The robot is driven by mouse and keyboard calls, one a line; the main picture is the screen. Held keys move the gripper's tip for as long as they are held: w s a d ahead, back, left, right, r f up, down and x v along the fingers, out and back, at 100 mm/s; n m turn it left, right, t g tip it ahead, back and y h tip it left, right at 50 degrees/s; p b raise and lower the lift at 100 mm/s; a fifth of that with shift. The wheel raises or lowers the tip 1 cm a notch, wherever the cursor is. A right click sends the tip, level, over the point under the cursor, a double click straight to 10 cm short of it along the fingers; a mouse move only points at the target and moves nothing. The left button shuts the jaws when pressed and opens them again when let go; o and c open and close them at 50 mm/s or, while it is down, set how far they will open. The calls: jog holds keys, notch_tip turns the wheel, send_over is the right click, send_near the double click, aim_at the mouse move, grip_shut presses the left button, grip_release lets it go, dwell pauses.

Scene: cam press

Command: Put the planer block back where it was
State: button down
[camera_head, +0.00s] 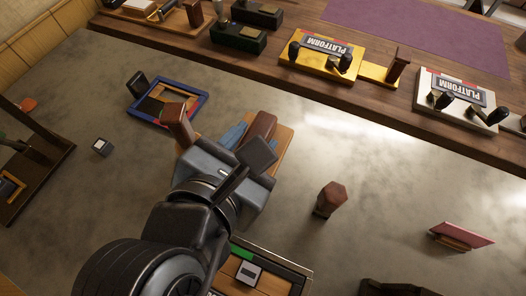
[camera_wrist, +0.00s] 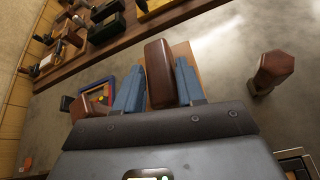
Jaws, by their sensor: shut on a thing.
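My gripper (camera_head: 248,134) reaches over the grey table near its far edge. Its two blue fingers (camera_wrist: 159,64) are shut on a brown wooden block (camera_wrist: 160,82), which appears to be the planer block. The block also shows in the head view (camera_head: 263,125), partly hidden by my gripper. A light wooden board (camera_head: 284,142) lies under or behind the block; my gripper covers much of it. I cannot tell whether the block touches the board.
A blue-rimmed tray (camera_head: 133,111) and a brown post (camera_head: 176,120) are left of my gripper. Another brown post (camera_head: 329,198) and a pink plate (camera_head: 466,233) stand to the right. A wooden shelf with yellow (camera_head: 305,67) and white (camera_head: 427,104) platforms runs behind.

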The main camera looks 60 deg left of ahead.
notch_tip(320, 180, down, 9)
jog(key=shift+f+b, duration=0.2)
jog(key=shift+b, duration=0.15)
jog(key=c, duration=0.7)
grip_release()
jog(key=shift+o, duration=0.2)
jog(key=shift+s+d, duration=0.1)
jog(key=v, duration=1.2)
